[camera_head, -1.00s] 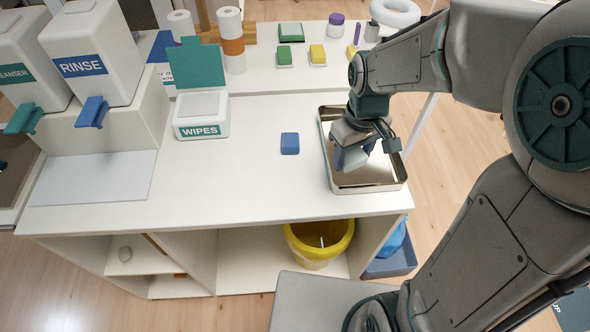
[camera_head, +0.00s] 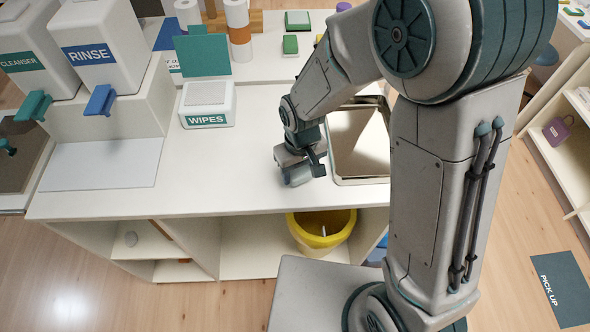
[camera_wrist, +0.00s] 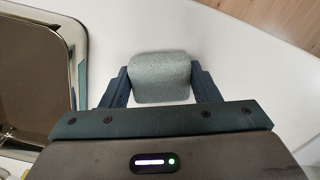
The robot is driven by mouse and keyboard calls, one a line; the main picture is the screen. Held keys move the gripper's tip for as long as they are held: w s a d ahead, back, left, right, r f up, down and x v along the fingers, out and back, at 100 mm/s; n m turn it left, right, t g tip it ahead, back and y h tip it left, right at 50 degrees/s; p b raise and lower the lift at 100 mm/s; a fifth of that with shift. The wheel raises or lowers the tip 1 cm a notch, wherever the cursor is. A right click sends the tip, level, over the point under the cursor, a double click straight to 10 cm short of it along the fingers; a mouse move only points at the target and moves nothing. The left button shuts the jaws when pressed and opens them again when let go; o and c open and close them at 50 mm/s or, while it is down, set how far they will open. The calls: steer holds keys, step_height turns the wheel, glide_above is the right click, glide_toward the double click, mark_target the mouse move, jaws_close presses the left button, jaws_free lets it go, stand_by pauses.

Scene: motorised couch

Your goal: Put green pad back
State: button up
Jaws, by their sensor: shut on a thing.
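My gripper (camera_head: 298,174) is over the white counter, just left of the metal tray. In the wrist view my gripper (camera_wrist: 163,85) is shut on a grey-green pad (camera_wrist: 160,70), held between its two fingers, above a white surface. In the head view the held pad is hard to make out. At the back of the counter stand a green pad (camera_head: 290,44) and a larger green block (camera_head: 297,20) behind it.
The metal tray (camera_head: 362,182) is on the right, partly behind my arm; its rim also shows in the wrist view (camera_wrist: 84,60). The wipes box (camera_head: 208,104) has its lid up. Rinse (camera_head: 100,50) and cleanser dispensers stand left. A yellow bucket (camera_head: 322,243) sits below.

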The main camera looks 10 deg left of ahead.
steer(key=shift+f, duration=0.55)
steer(key=shift+f, duration=0.25)
steer(key=o, duration=1)
steer(key=shift+c, duration=0.2)
